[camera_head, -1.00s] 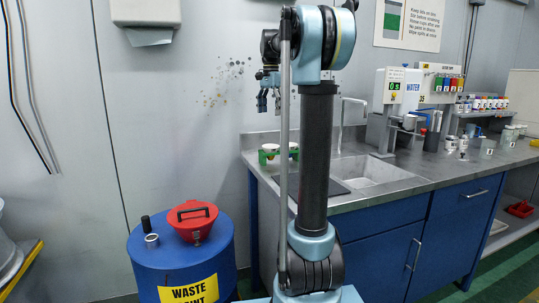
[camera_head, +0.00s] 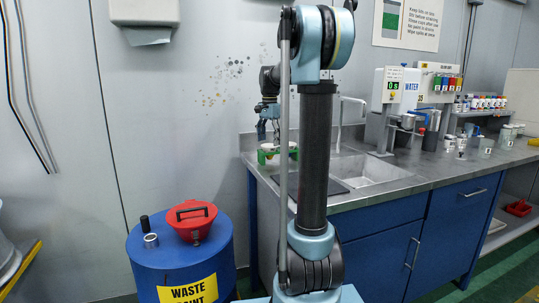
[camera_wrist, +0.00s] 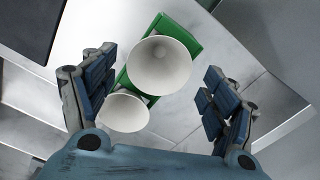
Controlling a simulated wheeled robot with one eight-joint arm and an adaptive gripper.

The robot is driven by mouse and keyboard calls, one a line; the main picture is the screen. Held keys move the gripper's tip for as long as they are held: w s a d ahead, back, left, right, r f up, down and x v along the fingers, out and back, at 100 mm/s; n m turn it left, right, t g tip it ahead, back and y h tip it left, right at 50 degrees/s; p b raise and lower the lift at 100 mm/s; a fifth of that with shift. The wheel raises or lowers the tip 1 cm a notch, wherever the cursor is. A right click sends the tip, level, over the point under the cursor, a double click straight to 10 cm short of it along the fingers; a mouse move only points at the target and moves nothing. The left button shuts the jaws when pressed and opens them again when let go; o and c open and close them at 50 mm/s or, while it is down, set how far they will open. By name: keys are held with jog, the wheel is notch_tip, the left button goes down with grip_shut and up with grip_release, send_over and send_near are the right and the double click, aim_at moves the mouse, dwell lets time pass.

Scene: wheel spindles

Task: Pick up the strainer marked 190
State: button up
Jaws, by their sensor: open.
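Two white cone-shaped strainers sit in a green holder (camera_wrist: 190,34) on the metal counter by the sink. In the wrist view one strainer (camera_wrist: 159,65) is farther from my gripper's base and the other strainer (camera_wrist: 125,112) is nearer. No number can be read on either. My gripper (camera_wrist: 160,92) is open, with its two blue-padded fingers apart on both sides of the strainers. In the head view my gripper (camera_head: 268,130) hangs just above the green holder (camera_head: 268,154). My arm hides part of the holder there.
The sink (camera_head: 370,170) lies right of the holder, with a tap (camera_head: 345,110) behind it.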

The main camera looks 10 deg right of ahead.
jog(key=shift+f, duration=1.05)
jog(key=c, duration=0.8)
